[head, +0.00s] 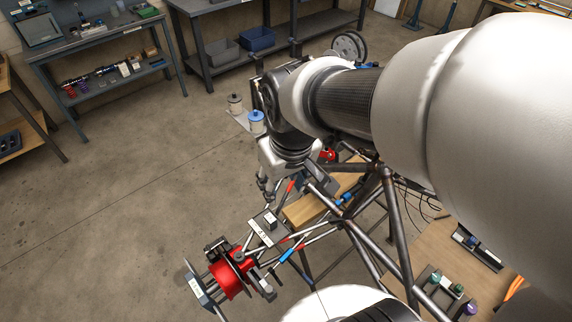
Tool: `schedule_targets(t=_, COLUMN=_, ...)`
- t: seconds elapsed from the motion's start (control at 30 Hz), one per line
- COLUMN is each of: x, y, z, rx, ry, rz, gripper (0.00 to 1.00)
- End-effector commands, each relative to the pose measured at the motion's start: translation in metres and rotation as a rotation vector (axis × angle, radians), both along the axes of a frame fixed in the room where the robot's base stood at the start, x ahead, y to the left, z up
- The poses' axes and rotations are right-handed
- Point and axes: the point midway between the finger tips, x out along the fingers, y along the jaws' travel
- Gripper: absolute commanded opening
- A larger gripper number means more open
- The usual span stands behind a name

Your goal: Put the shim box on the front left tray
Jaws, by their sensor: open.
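My gripper (266,192) points down, open and empty, over the left side of the tube chassis (388,220). Below it in the picture is a small grey tray (284,236) with a white label on its edge. A small dark box with a pale side (271,221) stands upright on this tray, apart from my fingers; it may be the shim box, but its marking is too small to read. Another small tray (236,119) sits further up, bearing a blue-topped canister (257,121) and a dark-topped canister (235,103). My arm hides part of the chassis.
A red assembly (228,279) sits at the chassis's lower left end. A wooden surface with small parts (450,262) is at lower right. The floor at left is clear; workbenches (95,45) stand behind.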

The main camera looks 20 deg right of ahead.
Motion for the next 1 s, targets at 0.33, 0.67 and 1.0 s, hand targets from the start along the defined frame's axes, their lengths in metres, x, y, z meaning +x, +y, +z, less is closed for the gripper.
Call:
schedule_targets(t=0.33, x=-0.094, y=0.0, z=0.044, rx=0.033, ry=-0.148, rz=-0.105, gripper=0.43)
schedule_targets(t=0.67, x=-0.106, y=0.0, z=0.045, rx=0.038, ry=-0.163, rz=-0.12, gripper=0.43)
schedule_targets(t=1.0, x=-0.106, y=0.0, z=0.015, rx=0.038, ry=-0.163, rz=-0.119, gripper=0.43)
